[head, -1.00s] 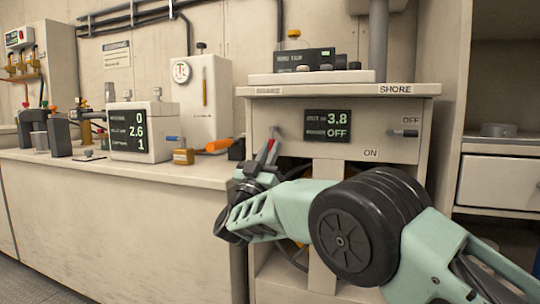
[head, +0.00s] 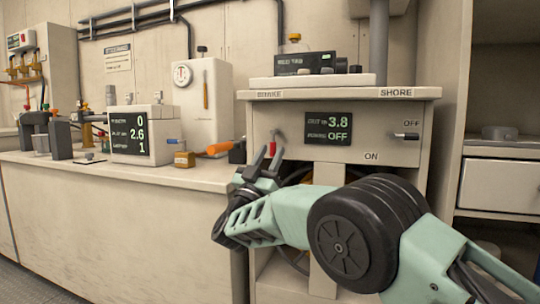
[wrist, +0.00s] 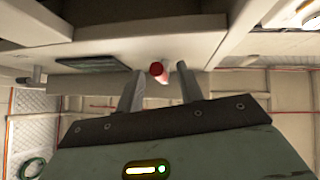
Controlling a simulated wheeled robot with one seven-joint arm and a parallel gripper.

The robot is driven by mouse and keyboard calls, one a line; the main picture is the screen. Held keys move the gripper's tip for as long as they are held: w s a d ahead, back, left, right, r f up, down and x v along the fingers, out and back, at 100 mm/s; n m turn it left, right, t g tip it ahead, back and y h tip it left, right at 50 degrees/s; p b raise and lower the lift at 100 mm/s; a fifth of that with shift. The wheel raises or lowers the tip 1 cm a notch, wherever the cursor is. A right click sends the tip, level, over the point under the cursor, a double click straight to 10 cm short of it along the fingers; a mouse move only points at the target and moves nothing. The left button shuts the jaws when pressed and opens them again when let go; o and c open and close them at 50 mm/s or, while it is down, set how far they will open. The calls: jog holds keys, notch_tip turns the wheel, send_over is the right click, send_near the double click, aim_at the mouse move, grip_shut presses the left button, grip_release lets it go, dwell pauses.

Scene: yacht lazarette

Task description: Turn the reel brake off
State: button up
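The reel brake lever (head: 273,147) has a red grip and hangs down from the left of the cabinet's front panel, below the worn BRAKE label. Its red end also shows in the wrist view (wrist: 157,71). My gripper (head: 267,158) is open at the lever's lower end. In the wrist view my two fingers (wrist: 158,88) stand apart, one on each side of the red end, with gaps visible. I cannot tell how deep the grip lies between them. Any position marks by this lever are not readable.
The panel display (head: 328,129) reads 3.8 and OFF. A black device (head: 305,63) sits on the cabinet top. A counter (head: 120,176) with instruments and an orange-handled tool (head: 220,147) lies left.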

jog(key=p+v, duration=0.4)
jog(key=v, duration=1.3)
jog(key=w+a+r+n+y, duration=0.1)
jog(key=w+r+n+y, duration=0.45)
jog(key=y, duration=0.65)
jog(key=s+d+f+n+g+y+p, duration=0.1)
jog(key=s+d+f+n+g+y, duration=0.2)
jog(key=s+g, duration=0.55)
jog(key=s+d+f+n+g+y, duration=0.1)
jog(key=s+f+n+g+y, duration=0.3)
jog(key=s+g, duration=0.5)
jog(key=s+d+f+n+g+h+p, duration=0.1)
jog(key=s+d+f+g+h, duration=0.15)
jog(key=s+d, duration=0.85)
jog(key=s+d+f+g+h, duration=0.1)
jog(key=s+d+g+h, duration=0.2)
jog(key=s+d, duration=0.85)
notch_tip(320, 180, up, 38)
jog(key=s+a+p, duration=0.1)
jog(key=a+p, duration=0.1)
jog(key=p, duration=3.5)
jog(key=shift+a+f+p, duration=0.2)
jog(key=shift+p, duration=0.1)
